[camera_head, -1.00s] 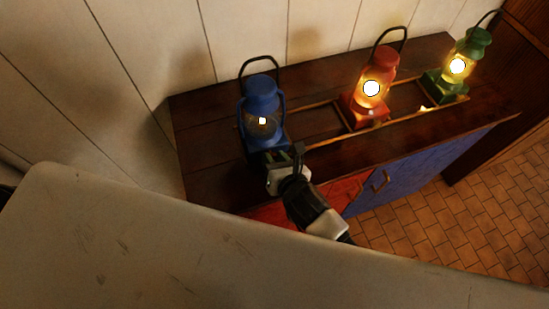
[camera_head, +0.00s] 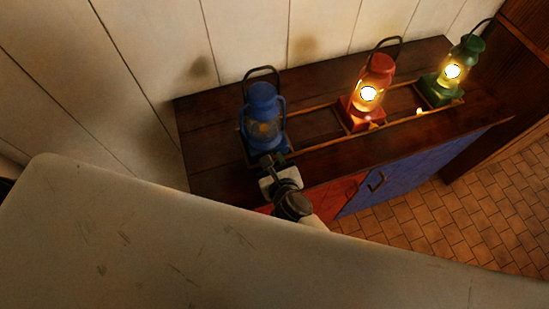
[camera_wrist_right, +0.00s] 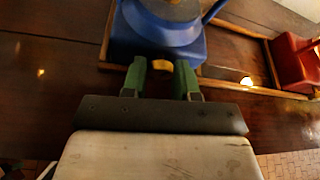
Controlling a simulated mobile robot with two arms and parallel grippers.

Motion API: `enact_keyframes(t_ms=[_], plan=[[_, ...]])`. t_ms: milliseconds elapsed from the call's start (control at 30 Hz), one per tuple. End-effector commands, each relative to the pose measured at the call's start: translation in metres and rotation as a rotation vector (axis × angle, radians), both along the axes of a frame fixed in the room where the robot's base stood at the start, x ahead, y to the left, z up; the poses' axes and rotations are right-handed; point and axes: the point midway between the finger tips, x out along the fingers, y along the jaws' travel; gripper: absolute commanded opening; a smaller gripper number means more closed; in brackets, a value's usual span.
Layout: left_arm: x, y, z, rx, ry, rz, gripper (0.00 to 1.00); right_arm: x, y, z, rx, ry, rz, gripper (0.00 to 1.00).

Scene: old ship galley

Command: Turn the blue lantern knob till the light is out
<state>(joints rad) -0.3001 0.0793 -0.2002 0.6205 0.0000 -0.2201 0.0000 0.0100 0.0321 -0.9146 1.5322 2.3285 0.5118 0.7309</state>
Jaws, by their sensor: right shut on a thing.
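The blue lantern (camera_head: 263,98) stands upright at the left on the dark wooden counter. Its glass is dark, with no flame showing. Its brass knob (camera_wrist_right: 162,65) is at the front of the blue base (camera_wrist_right: 120,45) in the right wrist view. My right gripper (camera_head: 272,160) is at the front of the lantern's base. Its two green fingers (camera_wrist_right: 161,76) are on either side of the knob, shut on it. My left gripper is not in view.
A lit red lantern (camera_head: 376,75) and a lit green lantern (camera_head: 467,52) stand to the right on the counter (camera_head: 210,150). A pale worn surface (camera_head: 150,240) fills the foreground. A tiled floor (camera_head: 465,220) lies at the right.

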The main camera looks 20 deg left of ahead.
Motion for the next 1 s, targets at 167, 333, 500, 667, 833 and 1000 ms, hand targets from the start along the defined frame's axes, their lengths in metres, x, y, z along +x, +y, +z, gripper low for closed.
enact_keyframes(t_ms=[167, 333, 500, 667, 833, 1000], plan=[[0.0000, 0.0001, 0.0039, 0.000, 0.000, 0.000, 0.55, -0.0008, 0.0007, -0.0001, -0.060, -0.037, 0.001, 0.05], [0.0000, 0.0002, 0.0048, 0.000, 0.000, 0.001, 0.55, -0.0009, 0.0006, -0.0006, -0.085, -0.055, 0.000, 0.05], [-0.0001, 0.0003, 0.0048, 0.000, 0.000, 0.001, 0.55, -0.0009, 0.0006, -0.0009, -0.091, -0.059, 0.001, 0.05], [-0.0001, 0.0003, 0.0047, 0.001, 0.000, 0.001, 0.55, -0.0009, 0.0005, -0.0010, -0.091, -0.059, 0.001, 0.05], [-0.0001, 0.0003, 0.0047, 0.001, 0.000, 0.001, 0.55, -0.0009, 0.0005, -0.0010, -0.091, -0.059, 0.000, 0.41], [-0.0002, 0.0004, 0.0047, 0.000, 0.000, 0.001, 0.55, -0.0007, 0.0006, -0.0007, -0.091, -0.059, 0.000, 0.55]])
